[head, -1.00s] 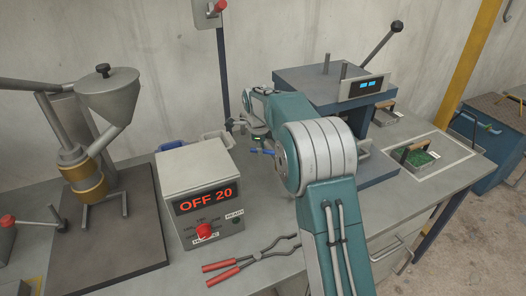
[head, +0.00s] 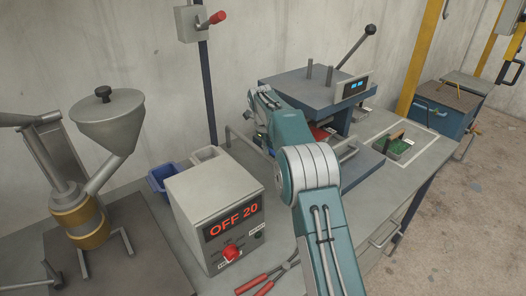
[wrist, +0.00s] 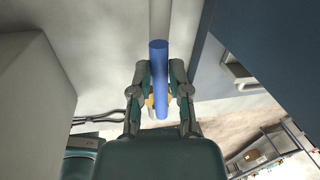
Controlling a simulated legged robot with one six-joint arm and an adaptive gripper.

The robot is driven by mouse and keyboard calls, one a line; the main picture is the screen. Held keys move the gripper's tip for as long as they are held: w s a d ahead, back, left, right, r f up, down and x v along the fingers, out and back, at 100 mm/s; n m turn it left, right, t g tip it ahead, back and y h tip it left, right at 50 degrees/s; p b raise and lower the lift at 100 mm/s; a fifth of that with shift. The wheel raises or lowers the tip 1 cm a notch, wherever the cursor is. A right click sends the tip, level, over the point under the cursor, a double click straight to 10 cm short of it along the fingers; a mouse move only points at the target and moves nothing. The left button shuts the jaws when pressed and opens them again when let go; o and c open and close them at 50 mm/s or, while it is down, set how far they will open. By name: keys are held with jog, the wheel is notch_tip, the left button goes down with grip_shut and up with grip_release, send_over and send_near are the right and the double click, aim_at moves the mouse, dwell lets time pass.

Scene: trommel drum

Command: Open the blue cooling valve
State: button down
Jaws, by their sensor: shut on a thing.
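The blue valve handle (wrist: 159,60) is a straight round bar in the wrist view, running up and down the picture. A brass-coloured part (wrist: 151,102) shows behind its lower end. My gripper (wrist: 160,72) has one finger on each side of the bar and is shut on it. In the head view my arm hides the valve and the fingers, so the handle's turn cannot be told there.
A grey control box (head: 212,213) reading "OFF 20" stands left of my arm. A blue press (head: 318,88) stands close behind and right. Red-handled tongs (head: 262,281) lie in front. A blue bin (head: 163,178) stands behind the box.

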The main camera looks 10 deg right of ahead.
jog(key=shift+d+m, duration=0.3)
jog(key=shift+d, duration=0.2)
jog(key=shift+a+m, duration=0.1)
jog(key=shift+m, duration=0.2)
jog(key=shift+r, duration=0.1)
jog(key=c, duration=0.6)
grip_release()
jog(key=shift+s, duration=0.1)
notch_tip(320, 180, up, 12)
jog(key=a, duration=0.2)
jog(key=shift+s, duration=0.4)
jog(key=shift+f, duration=0.2)
